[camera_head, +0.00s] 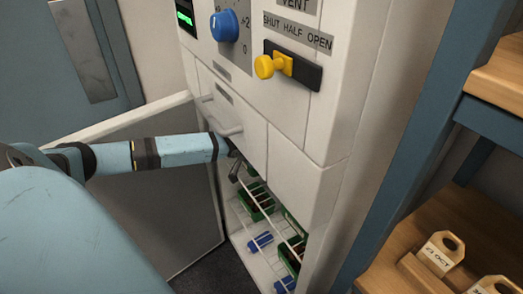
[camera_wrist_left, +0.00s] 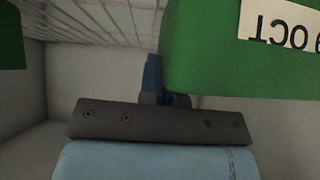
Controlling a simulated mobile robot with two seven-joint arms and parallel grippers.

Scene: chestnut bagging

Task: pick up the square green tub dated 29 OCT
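In the left wrist view a green tub (camera_wrist_left: 215,60) fills the upper right. Its white label (camera_wrist_left: 283,24) is upside down and cut by the frame edge; it reads "9 OCT", with any digit before that out of frame. My left gripper (camera_wrist_left: 165,82) is right at the tub's left end. One blue finger shows beside the tub; the other is mostly hidden by it, so the grip is unclear. In the head view my left gripper (camera_head: 236,168) reaches into the open cabinet, above a green tub (camera_head: 256,201). Another green tub (camera_head: 290,257) sits nearer. My right gripper is not in view.
The white cabinet (camera_head: 310,185) has its door (camera_head: 165,215) open to the left. Blue items (camera_head: 260,242) lie on a lower level inside. A wooden shelf (camera_head: 385,278) with tagged wooden blocks (camera_head: 440,254) stands at the right. Another green thing (camera_wrist_left: 12,38) shows at the wrist view's left edge.

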